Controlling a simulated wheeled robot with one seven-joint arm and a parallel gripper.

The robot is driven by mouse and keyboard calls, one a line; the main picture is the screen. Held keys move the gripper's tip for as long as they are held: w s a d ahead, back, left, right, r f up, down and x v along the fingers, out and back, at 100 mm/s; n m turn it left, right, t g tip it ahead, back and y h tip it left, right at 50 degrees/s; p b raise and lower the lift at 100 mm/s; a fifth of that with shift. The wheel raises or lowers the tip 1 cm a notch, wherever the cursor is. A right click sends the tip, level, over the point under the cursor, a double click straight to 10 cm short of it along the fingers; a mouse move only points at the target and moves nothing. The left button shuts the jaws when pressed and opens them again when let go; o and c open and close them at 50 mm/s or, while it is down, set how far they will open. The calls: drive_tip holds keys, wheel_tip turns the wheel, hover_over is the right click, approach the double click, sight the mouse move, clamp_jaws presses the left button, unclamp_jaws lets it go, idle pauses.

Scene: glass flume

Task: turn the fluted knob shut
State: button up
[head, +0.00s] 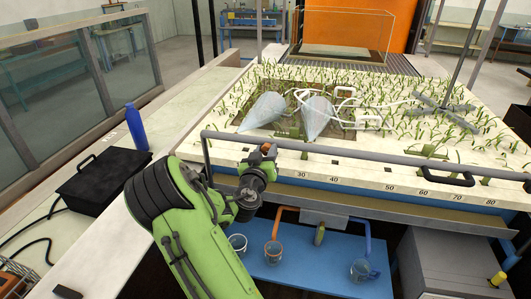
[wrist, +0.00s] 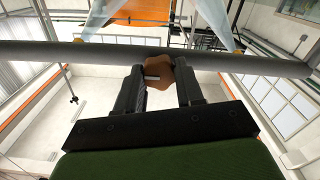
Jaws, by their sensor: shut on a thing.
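The fluted knob (wrist: 157,77) is orange-brown with a lobed edge and a pale bar mark on its face. In the wrist view it sits between the two dark fingers of my gripper (wrist: 160,72), which is shut on it, a finger on each side. In the head view the knob (head: 268,149) shows as a small orange piece at the tip of my gripper (head: 262,159), close to the front rail of the flume bed. My gripper hides part of the knob there. I cannot tell from the mark how far the knob is turned.
A grey rail (head: 370,153) runs along the bed's front edge and passes behind the knob. Below stand a blue bench (head: 310,275) with several clear cups and a grey cabinet (head: 445,265). A black case (head: 103,178) and a blue bottle (head: 136,127) are at left.

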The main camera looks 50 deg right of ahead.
drive_tip(key=shift+c, duration=0.7)
drive_tip(key=shift+n, duration=0.4)
drive_tip(key=n, duration=0.3)
drive_tip(key=shift+b, duration=0.35)
drive_tip(key=n, duration=0.5)
drive_tip(key=shift+w, duration=0.1)
drive_tip(key=n+p, duration=0.1)
drive_tip(key=n, duration=0.3)
drive_tip(key=shift+n, duration=0.4)
drive_tip(key=n+p, duration=0.2)
drive_tip(key=n, duration=0.2)
drive_tip(key=shift+f+n, duration=0.1)
drive_tip(key=shift+n, duration=0.2)
drive_tip(key=o, duration=1.1)
drive_tip(key=shift+c, duration=0.2)
